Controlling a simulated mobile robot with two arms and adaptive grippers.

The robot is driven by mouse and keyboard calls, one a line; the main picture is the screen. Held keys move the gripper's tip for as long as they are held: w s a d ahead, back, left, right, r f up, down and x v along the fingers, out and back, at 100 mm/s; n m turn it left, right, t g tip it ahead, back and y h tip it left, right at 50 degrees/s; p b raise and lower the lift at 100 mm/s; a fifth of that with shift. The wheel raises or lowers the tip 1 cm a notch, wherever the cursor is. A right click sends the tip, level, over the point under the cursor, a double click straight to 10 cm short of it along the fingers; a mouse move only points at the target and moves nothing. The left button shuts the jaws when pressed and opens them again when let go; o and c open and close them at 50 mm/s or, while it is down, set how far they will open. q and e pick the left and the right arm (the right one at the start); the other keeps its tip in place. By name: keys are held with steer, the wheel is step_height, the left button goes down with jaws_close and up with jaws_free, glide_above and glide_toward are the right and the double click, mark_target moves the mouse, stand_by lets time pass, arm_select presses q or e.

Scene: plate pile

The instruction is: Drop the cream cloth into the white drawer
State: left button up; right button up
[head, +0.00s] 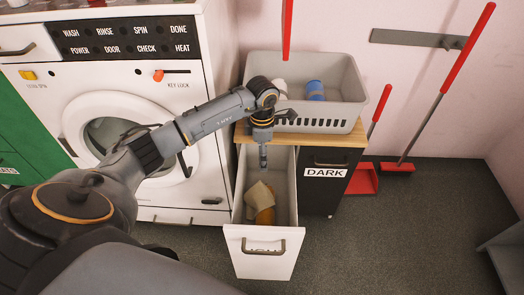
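The white drawer (260,250) is pulled open, with its handle at the front. The cream cloth (258,194) lies inside it, crumpled, beside and partly over an ochre item (265,216). My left gripper (263,164) points down above the back part of the open drawer. It is apart from the cream cloth, and nothing shows hanging from it. Its fingers look narrow from this side, so I cannot tell whether they are open or shut. My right gripper is not in view.
A grey basket (330,126) with a blue item (315,90) stands on the wooden top behind the drawer. A dark drawer front labelled DARK (325,172) is to the right. A washing machine (70,80) stands left. The floor at right is mostly clear.

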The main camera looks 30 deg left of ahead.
arm_select(q)
step_height(320, 180, up, 12)
stand_by(0.7)
stand_by(0.4)
